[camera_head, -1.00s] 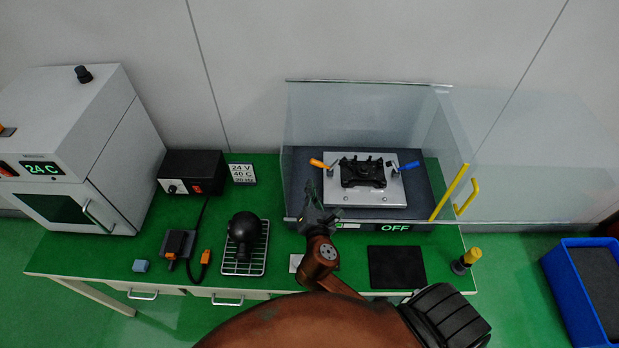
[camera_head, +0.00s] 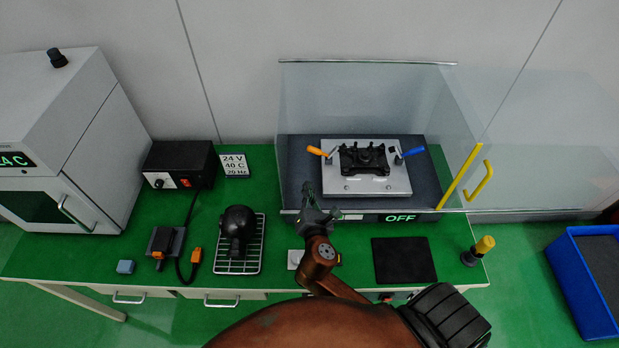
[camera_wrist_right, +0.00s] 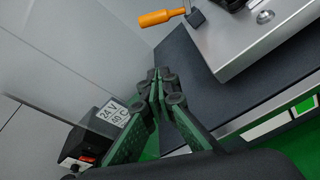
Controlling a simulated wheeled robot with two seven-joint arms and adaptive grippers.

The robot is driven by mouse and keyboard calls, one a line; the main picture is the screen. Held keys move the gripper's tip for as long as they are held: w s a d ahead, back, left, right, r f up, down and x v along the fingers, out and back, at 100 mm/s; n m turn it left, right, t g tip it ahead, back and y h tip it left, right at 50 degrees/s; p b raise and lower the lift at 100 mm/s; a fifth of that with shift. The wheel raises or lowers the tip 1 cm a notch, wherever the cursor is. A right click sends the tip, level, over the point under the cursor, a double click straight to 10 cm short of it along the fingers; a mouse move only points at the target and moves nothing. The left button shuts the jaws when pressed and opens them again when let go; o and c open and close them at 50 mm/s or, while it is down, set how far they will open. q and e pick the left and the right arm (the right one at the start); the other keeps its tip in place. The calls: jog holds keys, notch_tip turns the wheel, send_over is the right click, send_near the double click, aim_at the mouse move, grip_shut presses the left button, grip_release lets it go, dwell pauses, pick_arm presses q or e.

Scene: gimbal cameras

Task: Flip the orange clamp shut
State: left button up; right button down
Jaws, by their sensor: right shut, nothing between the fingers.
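The orange clamp (camera_head: 317,151) is at the left end of the grey fixture plate (camera_head: 375,184) inside the clear enclosure. Its orange handle points out to the left. In the right wrist view the orange handle (camera_wrist_right: 161,17) shows at the top, beyond the fingertips. A blue-handled clamp (camera_head: 411,152) is at the plate's right end, and a black part (camera_head: 363,160) sits between them. My right gripper (camera_head: 308,190) is shut and empty at the enclosure's front left, nearer to me than the orange clamp and apart from it. It also shows in the right wrist view (camera_wrist_right: 155,80). My left gripper is not in view.
The enclosure's clear walls (camera_head: 365,95) stand around the plate; a yellow handle (camera_head: 480,180) is at its right. A black power box (camera_head: 178,165), a black camera-like object (camera_head: 238,225) on a wire rack and a black pad (camera_head: 404,261) are on the green bench.

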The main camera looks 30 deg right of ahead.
jog(key=b+x, duration=0.1)
jog(key=x, duration=0.7)
jog(key=shift+w+d+f, duration=0.1)
jog(key=shift+w, duration=0.15)
jog(key=r, duration=0.1)
jog(key=d+r, duration=0.2)
jog(key=shift+w+d+p, duration=0.25)
jog(key=shift+w+p, duration=0.05)
jog(key=shift+p, duration=0.05)
jog(key=shift+w, duration=0.1)
